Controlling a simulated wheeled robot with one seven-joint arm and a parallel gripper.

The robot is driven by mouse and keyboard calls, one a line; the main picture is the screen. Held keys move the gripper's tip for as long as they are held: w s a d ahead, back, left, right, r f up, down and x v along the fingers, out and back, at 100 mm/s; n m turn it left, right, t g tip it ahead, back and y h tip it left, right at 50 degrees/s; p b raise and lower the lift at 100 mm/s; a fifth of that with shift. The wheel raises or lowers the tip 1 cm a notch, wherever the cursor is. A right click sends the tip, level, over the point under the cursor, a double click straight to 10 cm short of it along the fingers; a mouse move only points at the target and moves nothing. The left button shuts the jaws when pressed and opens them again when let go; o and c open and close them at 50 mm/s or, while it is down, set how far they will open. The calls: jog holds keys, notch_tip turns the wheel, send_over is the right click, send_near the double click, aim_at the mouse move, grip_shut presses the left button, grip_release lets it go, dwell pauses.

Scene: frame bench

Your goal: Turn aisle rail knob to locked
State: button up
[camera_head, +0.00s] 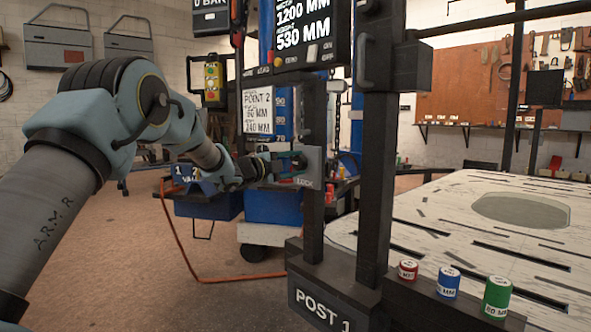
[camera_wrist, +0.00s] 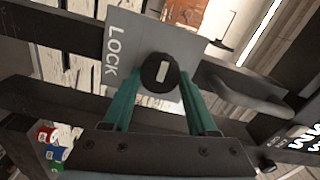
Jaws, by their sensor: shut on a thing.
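The knob (camera_wrist: 160,72) is a round black disc with a short pale bar on its face. It sits on a grey plate (camera_wrist: 193,52) lettered LOCK. In the wrist view the bar stands nearly upright, tilted slightly, and runs roughly along the lettering. My gripper (camera_wrist: 157,88) has its two teal fingers on either side of the knob and is shut on it. In the head view my gripper (camera_head: 292,164) reaches the grey plate (camera_head: 313,166) on the dark post from the left. The knob is mostly hidden there by the fingers.
A dark base marked POST 1 (camera_head: 322,307) carries the post. Red (camera_head: 408,270), blue (camera_head: 448,283) and green (camera_head: 497,298) labelled cylinders stand beside it. A slotted pale table (camera_head: 430,208) is at right. Blue bins (camera_head: 272,207) stand behind; open floor lies at left.

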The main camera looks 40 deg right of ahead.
jog(key=shift+f, duration=0.1)
dwell(0.5)
jog(key=o, duration=1.4)
jog(key=a, duration=0.3)
jog(key=a+p, duration=0.1)
jog(key=a, duration=0.7)
jog(key=shift+w+p, duration=0.3)
